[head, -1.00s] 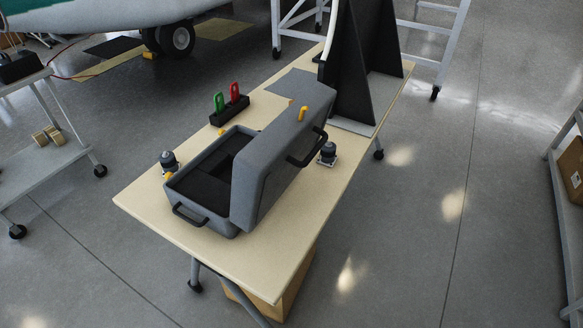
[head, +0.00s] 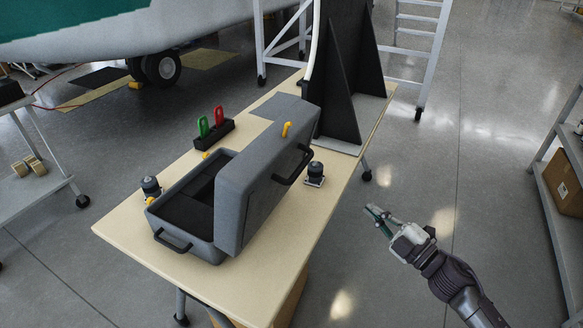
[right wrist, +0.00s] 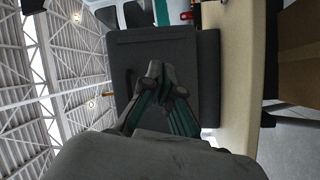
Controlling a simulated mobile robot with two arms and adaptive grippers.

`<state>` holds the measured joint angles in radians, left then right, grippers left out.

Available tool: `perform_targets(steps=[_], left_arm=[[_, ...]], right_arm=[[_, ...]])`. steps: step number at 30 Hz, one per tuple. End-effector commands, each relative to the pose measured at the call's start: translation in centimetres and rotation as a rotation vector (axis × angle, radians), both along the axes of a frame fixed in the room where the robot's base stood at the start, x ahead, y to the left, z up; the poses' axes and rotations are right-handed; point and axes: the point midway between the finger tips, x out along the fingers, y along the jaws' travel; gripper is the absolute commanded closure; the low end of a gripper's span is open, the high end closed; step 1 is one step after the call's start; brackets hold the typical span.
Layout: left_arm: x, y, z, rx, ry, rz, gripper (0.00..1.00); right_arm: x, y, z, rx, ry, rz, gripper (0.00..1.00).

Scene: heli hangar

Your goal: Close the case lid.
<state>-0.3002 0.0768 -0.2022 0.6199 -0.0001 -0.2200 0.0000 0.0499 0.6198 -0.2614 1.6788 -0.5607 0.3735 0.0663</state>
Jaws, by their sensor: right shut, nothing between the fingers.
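The grey case stands on the wooden table, its base (head: 180,213) dark inside and its lid (head: 255,190) raised on the right side, leaning to the right. The lid has a black handle (head: 294,165) and a yellow latch (head: 287,129). My right gripper (head: 373,215) is right of the table in the head view, apart from the lid, shut and empty. In the right wrist view the gripper (right wrist: 154,70) shows in front of the lid's grey face (right wrist: 195,80). My left gripper is not in view.
A shelf (head: 560,165) stands at the right. The floor between is clear.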

Motion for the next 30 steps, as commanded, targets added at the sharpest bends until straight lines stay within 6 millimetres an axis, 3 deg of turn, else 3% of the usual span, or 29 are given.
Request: perform_targets(steps=[1, 3, 7, 10, 14, 30], left_arm=[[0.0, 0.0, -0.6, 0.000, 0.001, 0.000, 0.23], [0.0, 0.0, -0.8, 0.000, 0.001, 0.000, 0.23], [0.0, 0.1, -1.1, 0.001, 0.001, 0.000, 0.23], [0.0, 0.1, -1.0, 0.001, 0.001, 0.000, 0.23], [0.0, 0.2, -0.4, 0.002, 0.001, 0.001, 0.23], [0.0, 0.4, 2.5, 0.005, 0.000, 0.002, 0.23]], right_arm=[[-1.1, 1.9, 3.8, -0.056, -0.110, 0.089, 1.00], [-3.1, 4.2, 7.7, -0.123, -0.226, 0.191, 1.00], [-6.1, 6.8, 11.5, -0.206, -0.358, 0.308, 1.00], [-6.9, 7.6, 12.5, -0.228, -0.392, 0.339, 1.00], [-6.4, 8.7, 13.1, -0.226, -0.395, 0.342, 1.00], [-1.2, 17.6, 15.5, -0.223, -0.392, 0.338, 1.00]])
